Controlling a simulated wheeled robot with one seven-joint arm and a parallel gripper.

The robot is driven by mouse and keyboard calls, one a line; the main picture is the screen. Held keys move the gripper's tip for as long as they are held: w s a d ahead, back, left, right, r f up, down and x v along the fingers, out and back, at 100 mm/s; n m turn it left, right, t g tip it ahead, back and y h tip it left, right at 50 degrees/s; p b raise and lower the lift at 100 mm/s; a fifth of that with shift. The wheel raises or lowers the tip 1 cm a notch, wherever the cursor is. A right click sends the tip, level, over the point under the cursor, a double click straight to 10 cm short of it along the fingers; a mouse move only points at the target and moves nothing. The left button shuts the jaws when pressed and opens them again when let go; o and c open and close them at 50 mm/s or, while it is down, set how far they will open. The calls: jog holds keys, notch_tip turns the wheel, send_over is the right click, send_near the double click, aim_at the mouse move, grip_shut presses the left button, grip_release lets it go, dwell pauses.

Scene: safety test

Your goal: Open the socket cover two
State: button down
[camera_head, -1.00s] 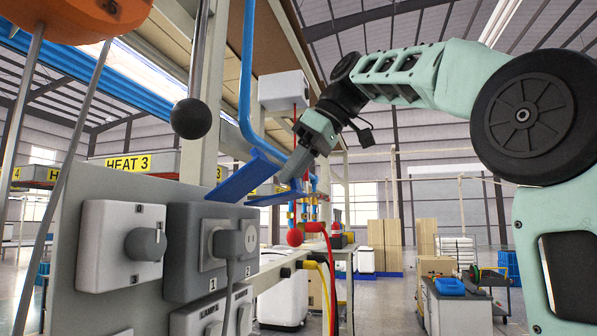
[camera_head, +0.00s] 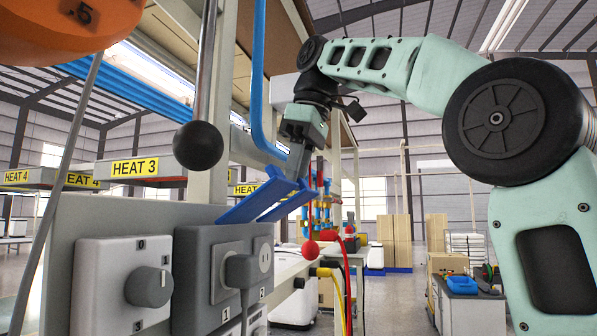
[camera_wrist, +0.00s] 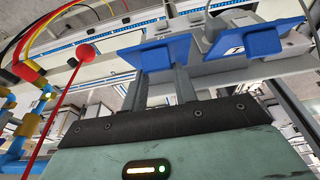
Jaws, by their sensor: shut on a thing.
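A grey double socket box (camera_head: 190,240) sits on the panel in the head view. Socket one holds a grey plug (camera_head: 242,271); socket two (camera_head: 264,258) has bare holes showing. Two blue covers stand raised above the box. Cover one (camera_head: 242,208) is on the left and nothing holds it. Cover two (camera_head: 288,204) is tilted up about parallel to it. My gripper (camera_head: 296,172) is at the raised end of cover two, shut on it. In the wrist view, my fingers (camera_wrist: 165,84) meet cover two (camera_wrist: 160,56), with cover one (camera_wrist: 240,45) to its right.
A grey knob (camera_head: 149,287) is left of the sockets. A black ball on a metal lever (camera_head: 198,145) hangs in front of the panel. Red-ball levers (camera_head: 310,249) and red and yellow cables are at the right. A vertical blue pipe (camera_head: 257,90) runs behind my gripper.

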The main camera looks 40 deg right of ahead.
jog(key=shift+w+a+f, duration=0.1)
jog(key=shift+a+f, duration=0.05)
jog(key=shift+f, duration=0.15)
jog(key=c, duration=1.5)
grip_release()
jog(key=o, duration=0.4)
jog(key=shift+w+a, duration=0.15)
jog(key=shift+w, duration=0.1)
jog(key=shift+s+r, duration=0.15)
jog(key=shift+s+d, duration=0.1)
jog(key=shift+d, duration=0.1)
